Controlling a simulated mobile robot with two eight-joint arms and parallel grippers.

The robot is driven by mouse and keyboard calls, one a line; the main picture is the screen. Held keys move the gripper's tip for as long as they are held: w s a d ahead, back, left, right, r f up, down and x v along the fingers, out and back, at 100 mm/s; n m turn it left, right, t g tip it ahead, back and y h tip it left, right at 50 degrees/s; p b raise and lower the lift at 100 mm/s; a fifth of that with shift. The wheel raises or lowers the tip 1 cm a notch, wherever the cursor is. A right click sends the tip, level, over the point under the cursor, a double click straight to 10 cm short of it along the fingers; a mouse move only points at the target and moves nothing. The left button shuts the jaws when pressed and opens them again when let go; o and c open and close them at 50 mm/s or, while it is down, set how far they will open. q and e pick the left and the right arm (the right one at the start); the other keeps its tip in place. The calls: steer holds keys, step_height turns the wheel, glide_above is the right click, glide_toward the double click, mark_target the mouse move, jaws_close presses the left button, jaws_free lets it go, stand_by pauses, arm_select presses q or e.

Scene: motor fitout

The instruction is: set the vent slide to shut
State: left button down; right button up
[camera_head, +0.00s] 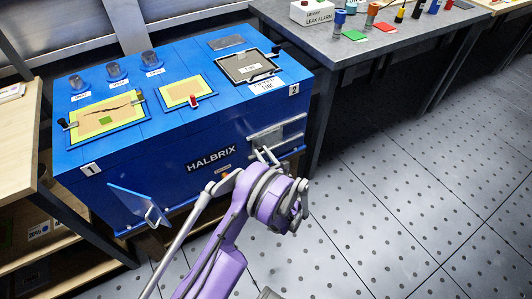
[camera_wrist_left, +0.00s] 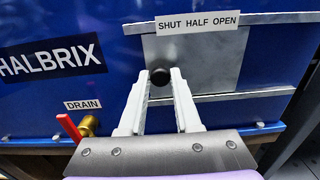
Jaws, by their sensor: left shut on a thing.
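The vent slide is a grey metal plate (camera_wrist_left: 212,68) between two rails on the front of the blue HALBRIX housing (camera_head: 215,130). Its black knob (camera_wrist_left: 160,77) is near the plate's left edge. A label above (camera_wrist_left: 198,22) reads SHUT HALF OPEN; the knob is roughly below, slightly left of, the word SHUT. My left gripper (camera_wrist_left: 161,80) is shut on the knob, one finger each side. In the head view the left gripper (camera_head: 264,154) reaches the front's lower right, beside the vent plate (camera_head: 278,133). My right gripper is not in view.
Left of the vent, a brass drain valve (camera_wrist_left: 89,124) with a red lever sits low on the front. An angled blue flap (camera_head: 135,203) juts out at the lower left. A grey bench (camera_head: 335,62) stands right of the housing. The floor (camera_head: 400,190) ahead is clear.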

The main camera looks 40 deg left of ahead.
arm_select(q)
steer(key=c, duration=0.6)
jaws_free()
steer(key=shift+s+a, duration=0.1)
steer(key=shift+s, duration=0.2)
steer(key=shift+c, duration=0.2)
steer(key=shift+d, duration=0.5)
steer(key=v, duration=0.9)
steer(key=shift+s+d+p, duration=0.25)
steer(key=shift+d+p, duration=0.1)
steer(key=shift+p, duration=0.1)
steer(key=shift+r, duration=0.1)
